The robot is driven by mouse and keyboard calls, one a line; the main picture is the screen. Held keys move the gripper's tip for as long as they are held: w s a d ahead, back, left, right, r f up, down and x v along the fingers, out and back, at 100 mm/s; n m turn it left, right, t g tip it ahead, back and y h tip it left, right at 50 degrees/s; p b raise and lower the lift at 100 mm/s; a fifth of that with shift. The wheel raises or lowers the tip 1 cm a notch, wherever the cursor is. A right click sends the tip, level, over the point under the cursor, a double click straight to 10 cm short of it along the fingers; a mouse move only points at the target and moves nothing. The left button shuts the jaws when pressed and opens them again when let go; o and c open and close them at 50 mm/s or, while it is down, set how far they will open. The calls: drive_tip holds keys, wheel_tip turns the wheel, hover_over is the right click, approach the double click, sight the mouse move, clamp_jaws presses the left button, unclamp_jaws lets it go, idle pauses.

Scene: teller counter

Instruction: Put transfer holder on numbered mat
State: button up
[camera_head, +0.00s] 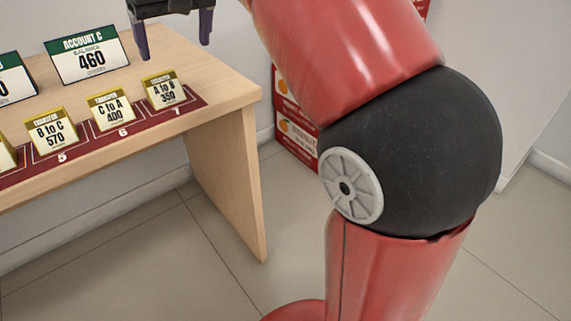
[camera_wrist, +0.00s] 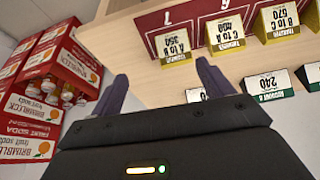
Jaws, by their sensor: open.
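A dark red numbered mat (camera_head: 193,98) runs along the counter's front edge, with 5, 6 and 7 readable; it also shows in the wrist view (camera_wrist: 146,21). Transfer holders stand on it: "B to C 570" (camera_head: 53,133) behind 5, "C to A 400" (camera_head: 111,112) behind 6, and "A to B 350" (camera_head: 163,91) behind 7. Another holder (camera_head: 6,157) is cut off at the left edge. My gripper (camera_head: 175,38) is open and empty above the counter, behind the "A to B 350" holder. In the wrist view its two fingers (camera_wrist: 160,88) are spread apart over bare wood.
A green-topped "Account C 460" sign (camera_head: 87,56) stands behind the mat, with another sign (camera_head: 14,78) to its left. Red soda crates (camera_wrist: 45,75) holding bottles stand beside the counter. The counter's right end (camera_head: 235,85) is bare.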

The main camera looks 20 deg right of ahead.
drive_tip(key=s+d+f+m+p, duration=0.1)
drive_tip(key=s+d+f, duration=0.2)
drive_tip(key=s+f, duration=0.3)
drive_tip(key=s+d+f+m+h+p, duration=0.1)
drive_tip(key=s+d+f, duration=0.3)
drive_tip(key=s+f, duration=0.3)
drive_tip(key=s+d+f+t+p, duration=0.1)
drive_tip(key=s+d+f, duration=0.3)
drive_tip(key=s+f, duration=0.3)
drive_tip(key=shift+s+d+f+m, duration=0.2)
drive_tip(key=shift+s+f+m, duration=0.05)
drive_tip(key=shift+s+m, duration=0.15)
